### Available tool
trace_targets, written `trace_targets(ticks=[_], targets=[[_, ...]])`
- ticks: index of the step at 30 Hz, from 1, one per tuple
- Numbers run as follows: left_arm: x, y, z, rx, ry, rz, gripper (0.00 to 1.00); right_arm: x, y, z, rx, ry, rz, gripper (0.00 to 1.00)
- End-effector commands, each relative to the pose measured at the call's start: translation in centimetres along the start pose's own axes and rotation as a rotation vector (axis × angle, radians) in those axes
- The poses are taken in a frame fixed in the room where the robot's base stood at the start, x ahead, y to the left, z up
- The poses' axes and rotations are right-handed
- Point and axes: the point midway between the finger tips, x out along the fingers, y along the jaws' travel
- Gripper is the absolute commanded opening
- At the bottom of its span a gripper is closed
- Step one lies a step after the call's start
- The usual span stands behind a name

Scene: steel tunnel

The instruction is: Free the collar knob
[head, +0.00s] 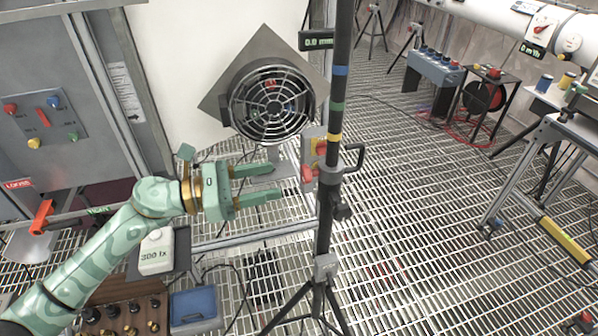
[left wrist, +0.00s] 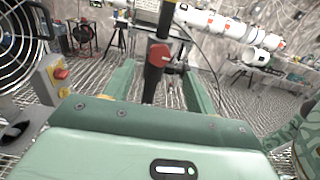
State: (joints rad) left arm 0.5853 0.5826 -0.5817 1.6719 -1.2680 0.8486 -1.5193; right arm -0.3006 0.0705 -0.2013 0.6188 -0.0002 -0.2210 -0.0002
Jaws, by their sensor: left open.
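In the left wrist view the red knob (left wrist: 159,54) faces the camera on the pole, beyond and between the two open fingers (left wrist: 160,85). My right gripper is not in view.
A round caged fan (head: 272,103) stands behind my left gripper. A box with a yellow panel and red button (head: 319,147) is close behind the pole; it also shows in the left wrist view (left wrist: 50,78). The grated floor right of the pole is mostly clear.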

Motion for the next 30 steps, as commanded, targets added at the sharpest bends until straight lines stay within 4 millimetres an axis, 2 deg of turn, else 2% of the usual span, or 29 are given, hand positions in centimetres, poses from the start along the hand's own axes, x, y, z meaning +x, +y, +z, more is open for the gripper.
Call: trace_targets(ticks=[3, 9, 14, 21, 22, 24, 27, 30], targets=[[2.9, 0.0, 0.1, -0.001, -0.002, -0.001, 0.56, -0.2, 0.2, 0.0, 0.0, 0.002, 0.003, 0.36], [6.0, 0.1, 0.0, -0.001, -0.001, 0.002, 0.56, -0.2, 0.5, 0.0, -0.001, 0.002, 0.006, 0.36], [7.0, 0.0, -0.1, -0.002, 0.001, 0.001, 0.56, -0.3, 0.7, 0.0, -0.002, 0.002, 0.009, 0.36], [7.1, 0.0, -0.1, -0.002, 0.001, 0.002, 0.56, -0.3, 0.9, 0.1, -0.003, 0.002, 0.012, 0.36], [7.1, 0.1, -0.1, -0.002, 0.001, 0.002, 0.54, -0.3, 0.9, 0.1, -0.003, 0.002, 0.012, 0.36], [7.1, 0.0, -0.1, -0.002, 0.001, 0.002, 0.34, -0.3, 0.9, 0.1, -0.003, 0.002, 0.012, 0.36], [7.0, 0.1, -0.1, -0.002, 0.001, 0.002, 0.12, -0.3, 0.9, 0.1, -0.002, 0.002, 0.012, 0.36], [7.0, 0.1, -0.1, -0.002, 0.001, 0.003, 0.12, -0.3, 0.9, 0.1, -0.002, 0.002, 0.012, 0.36]])
